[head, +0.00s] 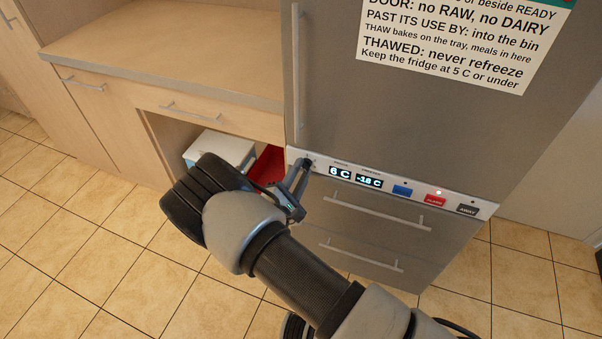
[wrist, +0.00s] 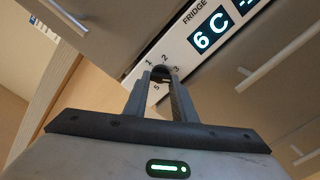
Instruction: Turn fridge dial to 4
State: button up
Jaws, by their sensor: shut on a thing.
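The fridge dial (wrist: 160,74) is a small dark knob at the left end of the white control strip, with the numbers 1, 2, 3 and 5 showing around it in the wrist view. My gripper (head: 305,165) reaches the dial from the front, and its fingers are closed around it. The fingers hide most of the dial, so I cannot tell where its pointer stands. The fridge display (wrist: 211,30) reads 6 C; it also shows in the head view (head: 340,174). The fridge (head: 400,120) stands upright with its door shut.
A second display (head: 369,181) reads -18 C. Blue (head: 402,191), red (head: 434,200) and dark (head: 468,209) buttons sit to its right. Freezer drawers with bar handles (head: 375,212) lie below. A counter (head: 160,70) with an open bay holding a white box (head: 222,147) stands left.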

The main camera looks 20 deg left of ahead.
jog(key=m+b, duration=0.2)
jog(key=m, duration=0.5)
jog(key=shift+r, duration=0.1)
dwell(0.4)
jog(key=o, duration=1)
jog(key=shift+o, duration=0.2)
jog(key=s+a+p, duration=0.1)
jog(key=s, duration=1.6)
jog(key=shift+s+a, duration=0.2)
jog(key=shift+s, duration=0.05)
